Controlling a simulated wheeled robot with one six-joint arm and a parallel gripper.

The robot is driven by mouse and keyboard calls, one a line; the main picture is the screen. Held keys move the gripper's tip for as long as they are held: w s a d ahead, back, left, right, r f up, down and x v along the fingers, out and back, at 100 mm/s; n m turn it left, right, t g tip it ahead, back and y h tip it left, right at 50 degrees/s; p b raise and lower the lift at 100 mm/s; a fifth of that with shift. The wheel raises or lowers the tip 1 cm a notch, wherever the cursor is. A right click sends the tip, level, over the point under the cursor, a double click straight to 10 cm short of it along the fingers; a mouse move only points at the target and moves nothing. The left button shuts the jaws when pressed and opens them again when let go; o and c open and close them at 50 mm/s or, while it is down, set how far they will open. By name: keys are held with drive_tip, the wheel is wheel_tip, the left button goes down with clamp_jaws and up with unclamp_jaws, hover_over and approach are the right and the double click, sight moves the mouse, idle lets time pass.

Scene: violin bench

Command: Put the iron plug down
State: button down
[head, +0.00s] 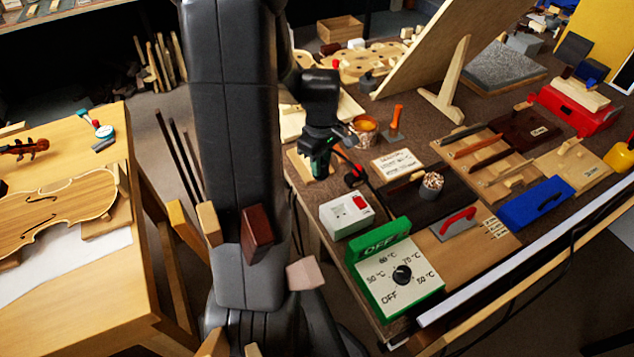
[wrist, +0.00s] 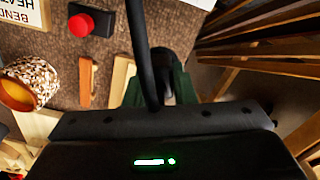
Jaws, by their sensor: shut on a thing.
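My gripper (head: 319,168) hangs over the left edge of the brown bench top, with its green fingers pointing down. In the wrist view its fingers (wrist: 160,95) are shut on the iron plug (wrist: 166,68), a dark block with a thick black cord (wrist: 139,45) running up from it. In the head view the plug is mostly hidden by the gripper. The cord (head: 366,183) shows to the right of the gripper. Whether the plug touches the bench cannot be told.
A white socket box (head: 346,215) with a red switch stands in front of the gripper. A green-framed temperature panel (head: 400,280) is nearer.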

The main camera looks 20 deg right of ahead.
sight(321, 179)
drive_tip(key=shift+f, duration=2.95)
drive_tip(key=shift+f, duration=0.15)
drive_tip(key=c, duration=1.2)
unclamp_jaws()
wheel_tip(321, 179, up, 12)
drive_tip(key=shift+r+p, duration=0.15)
drive_tip(key=shift+p, duration=0.15)
